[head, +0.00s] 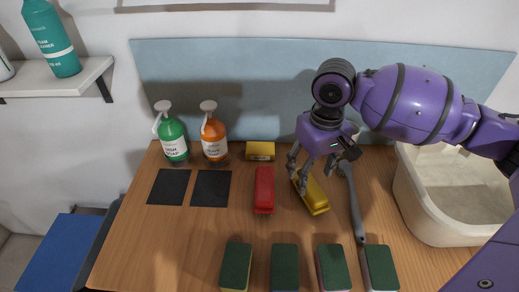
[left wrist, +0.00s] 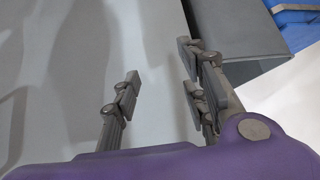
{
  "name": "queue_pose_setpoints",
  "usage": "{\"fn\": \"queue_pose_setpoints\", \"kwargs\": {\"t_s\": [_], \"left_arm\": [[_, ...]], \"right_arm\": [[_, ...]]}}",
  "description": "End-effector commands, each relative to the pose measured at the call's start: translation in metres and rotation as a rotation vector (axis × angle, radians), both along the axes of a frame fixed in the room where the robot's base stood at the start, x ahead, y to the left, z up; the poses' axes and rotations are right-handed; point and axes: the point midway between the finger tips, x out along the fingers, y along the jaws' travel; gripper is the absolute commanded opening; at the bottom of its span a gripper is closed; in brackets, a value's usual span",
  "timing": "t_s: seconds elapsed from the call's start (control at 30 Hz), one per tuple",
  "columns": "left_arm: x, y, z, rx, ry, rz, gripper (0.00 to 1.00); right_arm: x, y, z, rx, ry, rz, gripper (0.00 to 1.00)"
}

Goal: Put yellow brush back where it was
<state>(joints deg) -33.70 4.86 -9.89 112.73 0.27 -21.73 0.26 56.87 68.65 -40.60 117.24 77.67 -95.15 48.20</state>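The yellow brush (head: 316,200) lies on the wooden counter (head: 150,240), tilted, right of a red brush (head: 264,190). My right gripper (head: 314,178) points down over the brush's far end, with fingers apart at its two sides. I cannot tell whether they press on it. The gripper hides part of the far end. My left gripper is out of the head view. In the left wrist view its fingers (left wrist: 160,98) are spread, with nothing between them.
A yellow block (head: 260,151), green (head: 173,138) and orange (head: 214,138) soap bottles stand at the back. Two black squares (head: 210,188) lie before the bottles. A grey long-handled tool (head: 354,205), a sink (head: 440,205) and several green-topped sponges (head: 285,265) are nearby.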

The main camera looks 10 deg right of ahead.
Motion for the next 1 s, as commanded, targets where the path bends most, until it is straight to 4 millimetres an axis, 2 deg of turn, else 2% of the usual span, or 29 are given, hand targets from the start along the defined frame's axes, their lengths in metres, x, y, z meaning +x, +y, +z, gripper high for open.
{"fn": "queue_pose_setpoints", "kwargs": {"t_s": [0.03,0.1,0.33,0.5,1.0], "left_arm": [[0.003,0.000,0.003,0.000,-0.006,0.000,0.40],[0.004,-0.001,0.005,-0.002,-0.008,0.000,0.40],[0.000,-0.003,0.004,-0.006,0.001,-0.001,0.40],[-0.004,-0.003,0.003,-0.007,0.009,0.000,0.40],[-0.001,-0.002,0.005,-0.005,0.003,-0.003,0.40]], "right_arm": [[0.000,0.000,0.015,0.000,-0.005,0.000,0.59],[0.001,0.000,0.030,0.001,-0.005,0.000,0.59],[0.000,0.000,0.064,0.001,0.000,-0.001,0.59],[-0.001,0.000,0.072,0.000,0.003,-0.001,0.59],[-0.001,0.000,0.072,0.001,0.003,0.000,0.59]]}}
